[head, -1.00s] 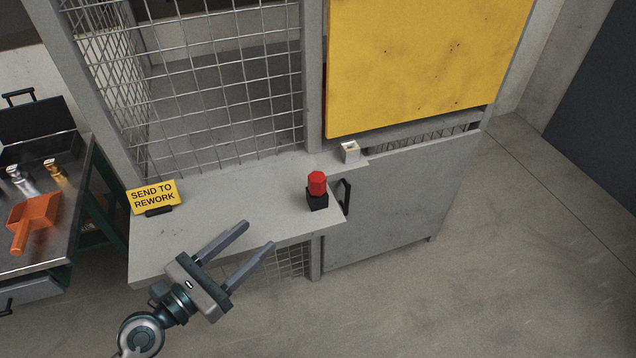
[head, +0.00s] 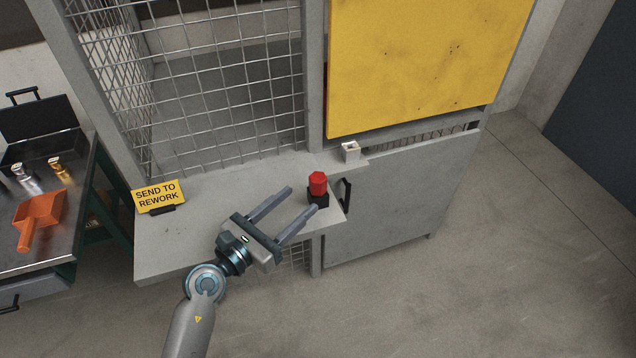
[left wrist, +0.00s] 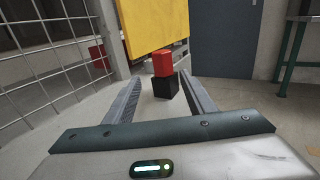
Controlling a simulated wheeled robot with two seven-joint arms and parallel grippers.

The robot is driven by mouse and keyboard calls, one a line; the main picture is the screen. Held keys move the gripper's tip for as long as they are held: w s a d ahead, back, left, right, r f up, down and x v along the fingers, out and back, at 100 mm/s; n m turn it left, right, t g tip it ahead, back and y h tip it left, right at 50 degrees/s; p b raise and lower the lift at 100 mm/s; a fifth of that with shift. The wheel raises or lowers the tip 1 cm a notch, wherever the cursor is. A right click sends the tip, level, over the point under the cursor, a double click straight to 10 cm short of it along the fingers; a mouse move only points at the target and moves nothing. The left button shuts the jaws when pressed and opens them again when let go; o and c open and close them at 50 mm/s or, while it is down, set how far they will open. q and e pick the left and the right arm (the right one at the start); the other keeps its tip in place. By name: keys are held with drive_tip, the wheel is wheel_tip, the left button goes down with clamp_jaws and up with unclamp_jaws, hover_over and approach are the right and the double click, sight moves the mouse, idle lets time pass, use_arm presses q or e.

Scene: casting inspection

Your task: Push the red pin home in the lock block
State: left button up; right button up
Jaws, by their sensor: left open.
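The red pin (head: 318,182) stands upright with its lower end in a small black holder (head: 318,200) on the grey shelf (head: 190,235), near its right end. A small pale block with a dark opening, likely the lock block (head: 350,151), sits behind it by the cage post. My left gripper (head: 303,198) is open and empty, its fingers pointing toward the pin from the front left. In the left wrist view, the red pin (left wrist: 163,62) and black holder (left wrist: 166,86) appear ahead, between the fingertips. I cannot tell whether a finger touches the holder. My right gripper is not in view.
A yellow panel (head: 420,60) hangs above a grey door with a black handle (head: 345,196). Wire mesh (head: 230,80) backs the shelf. A yellow "SEND TO REWORK" sign (head: 158,194) stands on the shelf's left. A bench at left holds an orange scoop (head: 39,215).

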sight(312, 189)
use_arm(q)
drive_tip(key=shift+w+d+r, duration=0.25)
drive_tip(key=shift+d+r, duration=0.05)
drive_tip(key=shift+d, duration=0.15)
drive_tip(key=shift+w+d+r+p, duration=0.2)
drive_tip(key=shift+w+d+p, duration=0.1)
drive_tip(key=shift+w+d, duration=0.25)
drive_tip(key=shift+w+d+r+p, duration=0.2)
drive_tip(key=shift+w+d+p, duration=0.15)
drive_tip(key=shift+d, duration=0.25)
drive_tip(key=shift+w+d+f, duration=0.1)
drive_tip(key=shift+w+d, duration=0.3)
drive_tip(key=shift+w, duration=0.1)
drive_tip(key=c, duration=1.1)
